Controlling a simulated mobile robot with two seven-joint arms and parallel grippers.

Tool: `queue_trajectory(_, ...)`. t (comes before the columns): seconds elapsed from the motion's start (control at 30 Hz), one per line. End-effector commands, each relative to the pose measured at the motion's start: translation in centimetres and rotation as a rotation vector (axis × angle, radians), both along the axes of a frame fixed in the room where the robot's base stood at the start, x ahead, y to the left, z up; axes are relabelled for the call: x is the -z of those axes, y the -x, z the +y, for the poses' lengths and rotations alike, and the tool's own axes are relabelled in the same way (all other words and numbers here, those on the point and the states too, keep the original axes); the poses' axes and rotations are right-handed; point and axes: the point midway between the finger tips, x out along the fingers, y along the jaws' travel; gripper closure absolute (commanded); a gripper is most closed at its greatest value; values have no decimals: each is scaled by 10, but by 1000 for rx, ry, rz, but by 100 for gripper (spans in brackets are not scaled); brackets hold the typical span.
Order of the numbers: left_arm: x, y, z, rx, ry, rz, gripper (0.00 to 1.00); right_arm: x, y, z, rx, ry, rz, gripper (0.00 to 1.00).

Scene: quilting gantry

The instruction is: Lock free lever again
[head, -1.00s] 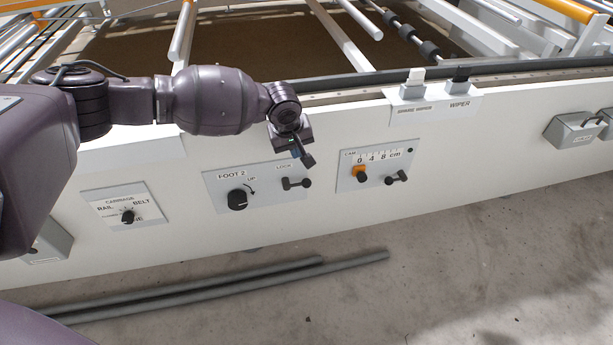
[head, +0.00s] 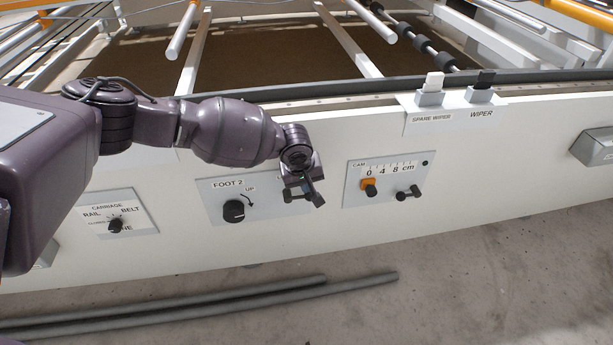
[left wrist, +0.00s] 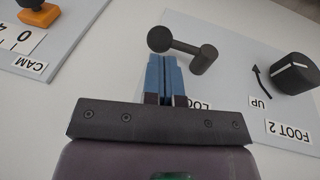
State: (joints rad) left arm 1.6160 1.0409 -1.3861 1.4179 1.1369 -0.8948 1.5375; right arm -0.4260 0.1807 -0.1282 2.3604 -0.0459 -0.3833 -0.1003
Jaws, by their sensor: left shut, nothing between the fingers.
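The FOOT 2 panel (head: 262,200) carries a black knob (head: 234,211) with an UP arrow and a small black lock lever (head: 289,196). In the left wrist view the lever (left wrist: 188,46) has a round knob at its left end and a thick hub at its right. My left gripper (head: 316,200) is at the lever's right end in the head view. In the left wrist view its blue fingers (left wrist: 164,62) are shut and empty, with their tips close beside the lever arm. I cannot tell whether they touch it. The LOCK label is partly hidden behind the gripper.
The CAM panel (head: 386,183) to the right has an orange slider (head: 368,186) and another black lever (head: 408,193). The CARRIAGE panel (head: 110,215) is at left. Wiper switches (head: 480,90) stand on the upper edge. Grey rods (head: 200,308) lie on the floor.

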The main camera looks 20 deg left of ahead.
Motion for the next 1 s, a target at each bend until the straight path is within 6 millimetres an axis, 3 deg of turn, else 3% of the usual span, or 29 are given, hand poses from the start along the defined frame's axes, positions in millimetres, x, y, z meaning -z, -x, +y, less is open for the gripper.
queue_trajectory(0.03,14,0,0,0,-1,9,100,4,1,1,-9,5,5,100)
queue_trajectory(0.23,23,-5,-1,0,1,3,100,-1,-5,2,-14,-5,-38,100)
queue_trajectory(0.7,21,-7,-2,1,-1,-3,100,-3,-4,2,7,-14,-46,100)
queue_trajectory(1.0,10,-21,-10,14,-44,-16,100,-14,-8,-1,22,-24,-48,100)
